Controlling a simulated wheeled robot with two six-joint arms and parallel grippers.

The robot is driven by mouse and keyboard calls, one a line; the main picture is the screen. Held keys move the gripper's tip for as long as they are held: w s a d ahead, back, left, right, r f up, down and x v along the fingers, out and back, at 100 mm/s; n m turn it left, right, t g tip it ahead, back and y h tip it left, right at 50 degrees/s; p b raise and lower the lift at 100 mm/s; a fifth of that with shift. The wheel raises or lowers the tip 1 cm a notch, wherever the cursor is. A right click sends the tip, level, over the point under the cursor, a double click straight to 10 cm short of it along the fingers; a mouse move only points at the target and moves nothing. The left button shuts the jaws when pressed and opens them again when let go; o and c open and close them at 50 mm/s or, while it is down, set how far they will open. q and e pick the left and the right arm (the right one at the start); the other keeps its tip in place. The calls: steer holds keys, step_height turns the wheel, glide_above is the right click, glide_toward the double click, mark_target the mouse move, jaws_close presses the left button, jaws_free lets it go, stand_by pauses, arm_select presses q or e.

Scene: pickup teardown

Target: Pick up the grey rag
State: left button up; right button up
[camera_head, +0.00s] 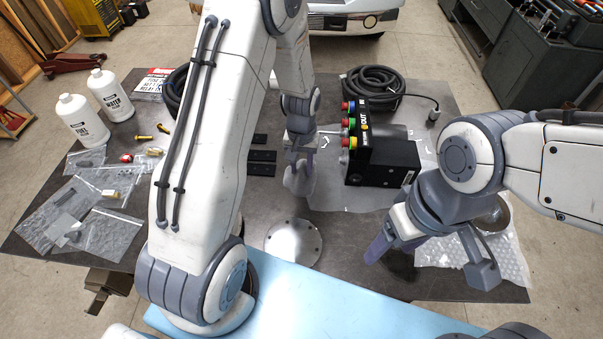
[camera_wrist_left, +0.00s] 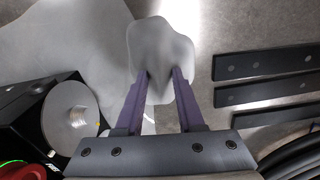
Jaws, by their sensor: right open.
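The grey rag (camera_head: 299,182) is a small, soft, pale cloth near the middle of the dark table, left of the black box. My left gripper (camera_head: 297,155) points down on it. In the left wrist view the rag (camera_wrist_left: 160,50) is bunched between the purple fingertips of my left gripper (camera_wrist_left: 162,78), which pinch it; its folds gather at the tips. I cannot tell how far it is off the table. My right gripper (camera_head: 392,248) is open and empty over the table's right front part.
A black box with coloured buttons (camera_head: 380,150) stands right of the rag, on a pale sheet (camera_head: 345,195). Flat black bars (camera_head: 261,156) lie to its left. A round metal plate (camera_head: 293,243) is in front.

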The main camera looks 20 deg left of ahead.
mark_target(302, 167)
arm_select(q)
jaws_close()
steer(key=shift+r, duration=0.1)
steer(key=shift+r, duration=0.4)
step_height(302, 167, up, 8)
steer(key=shift+r+b, duration=0.25)
steer(key=shift+b, duration=0.75)
steer(key=shift+r, duration=0.3)
